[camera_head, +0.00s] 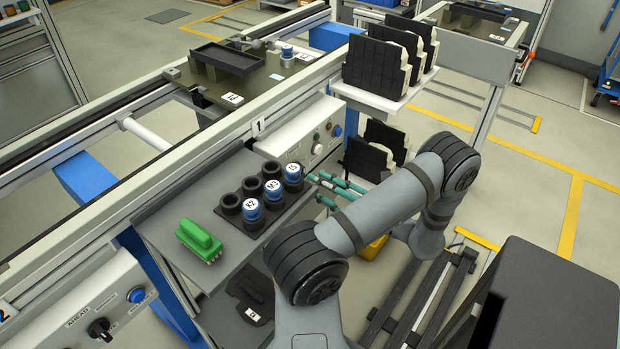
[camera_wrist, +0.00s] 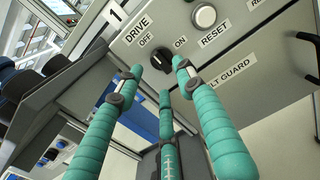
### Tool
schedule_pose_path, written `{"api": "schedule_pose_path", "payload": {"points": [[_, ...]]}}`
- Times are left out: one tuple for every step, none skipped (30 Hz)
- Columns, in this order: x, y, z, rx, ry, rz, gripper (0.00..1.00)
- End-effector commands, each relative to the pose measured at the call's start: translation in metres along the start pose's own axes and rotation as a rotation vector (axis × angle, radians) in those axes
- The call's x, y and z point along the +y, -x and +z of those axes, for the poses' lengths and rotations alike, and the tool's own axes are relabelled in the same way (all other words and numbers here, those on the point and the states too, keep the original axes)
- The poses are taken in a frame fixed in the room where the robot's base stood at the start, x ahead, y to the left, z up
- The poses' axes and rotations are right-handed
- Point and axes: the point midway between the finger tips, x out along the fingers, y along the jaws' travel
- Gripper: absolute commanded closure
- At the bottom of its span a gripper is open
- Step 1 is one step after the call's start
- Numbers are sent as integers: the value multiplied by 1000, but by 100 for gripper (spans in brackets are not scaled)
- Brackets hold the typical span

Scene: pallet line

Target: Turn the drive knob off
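The drive knob (camera_wrist: 160,62) is a black rotary knob on a light panel in the wrist view, under the labels DRIVE, OFF and ON. I cannot tell clearly which label it points to. My gripper (camera_wrist: 158,78) has three teal fingers, spread apart. Two fingertips appear on either side of the knob and the third below it, with nothing held between them. Whether any tip touches the knob is unclear. In the head view, my gripper (camera_head: 333,187) is in front of the control box (camera_head: 292,128), and I cannot make out the drive knob there.
A pale reset button (camera_wrist: 204,15) is right of the knob. A tray (camera_head: 262,209) of black and blue-topped cylinders and a green block (camera_head: 199,240) sit on the shelf left of my gripper. Racked black-and-cream parts (camera_head: 384,62) stand behind. Another panel's black selector (camera_head: 99,328) is lower left.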

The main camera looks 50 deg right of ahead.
Motion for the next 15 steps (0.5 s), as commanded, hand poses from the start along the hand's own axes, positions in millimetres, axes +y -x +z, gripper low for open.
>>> {"api": "schedule_pose_path", "payload": {"points": [[-1,13,0,0,0,-6,62],[-2,19,0,0,0,-7,62],[-1,28,0,0,-1,-6,62],[-1,34,0,0,-1,-5,62],[-1,40,0,0,-1,-5,62],[-1,47,0,0,0,-4,62],[-1,52,0,0,0,-4,62],[0,56,0,0,0,-3,62],[-1,62,0,0,0,-3,62],[0,65,0,0,0,-2,62],[0,68,0,0,0,-1,62],[0,71,0,0,0,-1,62],[0,73,0,0,0,-1,62],[0,74,0,0,-1,0,62],[0,76,0,0,-1,1,62]]}}
